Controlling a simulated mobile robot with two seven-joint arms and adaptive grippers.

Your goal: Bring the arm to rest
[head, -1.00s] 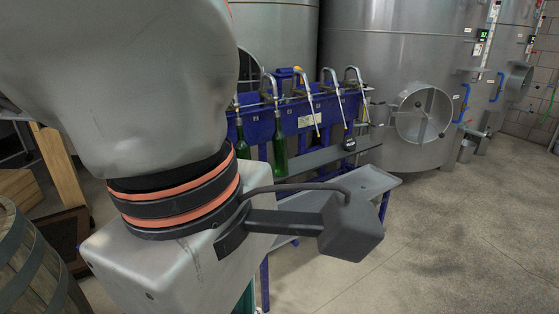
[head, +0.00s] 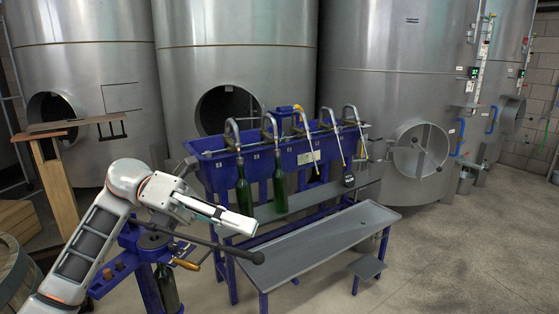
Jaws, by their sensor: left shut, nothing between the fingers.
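My left arm comes in from the lower left, bent at the elbow. My left gripper (head: 246,227) is shut and empty. It points right, in front of the blue filling machine (head: 219,176) as seen from here, and above the dark lever bar (head: 228,252) of a blue stand. I cannot tell how far the gripper is from the bar. My right gripper is not in view.
Two green bottles (head: 245,192) (head: 280,184) hang upright under spouts of the filler. A dark bottle (head: 167,290) stands in the blue stand (head: 128,265). A grey bench (head: 315,243) lies right of the gripper. Steel tanks (head: 400,90) line the back; floor at right is clear.

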